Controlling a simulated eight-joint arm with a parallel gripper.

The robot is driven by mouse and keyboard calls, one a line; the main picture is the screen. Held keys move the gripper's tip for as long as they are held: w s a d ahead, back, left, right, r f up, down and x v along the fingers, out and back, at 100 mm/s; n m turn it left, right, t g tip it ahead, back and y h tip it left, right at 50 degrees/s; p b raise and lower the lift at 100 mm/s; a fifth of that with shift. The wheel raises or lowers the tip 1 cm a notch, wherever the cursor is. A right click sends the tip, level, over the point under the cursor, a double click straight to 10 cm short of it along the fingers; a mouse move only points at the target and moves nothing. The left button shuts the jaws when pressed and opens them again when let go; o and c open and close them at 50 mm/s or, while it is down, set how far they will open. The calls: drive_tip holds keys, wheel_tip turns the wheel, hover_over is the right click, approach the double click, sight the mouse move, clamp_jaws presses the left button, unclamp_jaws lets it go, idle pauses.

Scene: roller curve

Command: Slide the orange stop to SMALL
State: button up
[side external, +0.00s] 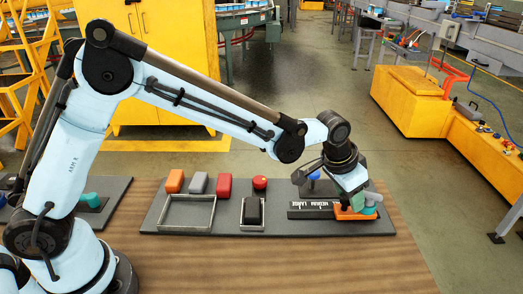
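The orange stop (352,213) sits at the right part of a dark strip (302,213) with white lettering, on the right side of a grey panel. The lettering is too small to read surely, and the strip's right end is covered by the stop and my gripper. My gripper (360,208) points down at the orange stop, its tips at or just above it.
On the grey panel (160,228) stand orange (174,181), grey (198,183) and red (224,186) blocks behind an empty frame (186,213). A red button (260,183) and a black rocker (252,210) are mid-panel. A blue knob (314,175) stands behind the strip.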

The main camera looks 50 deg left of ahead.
drive_tip(key=shift+o, duration=0.4)
drive_tip(key=shift+a, duration=0.1)
drive_tip(key=v, duration=1.2)
drive_tip(key=s+a+f+n+t+y, duration=0.1)
drive_tip(key=s+a+f+n+t, duration=0.1)
drive_tip(key=s+a, duration=1.4)
drive_tip(key=a+n+t, duration=0.1)
drive_tip(key=a+n, duration=0.1)
drive_tip(key=shift+a+f+n+y, duration=0.3)
drive_tip(key=shift+a+y, duration=0.1)
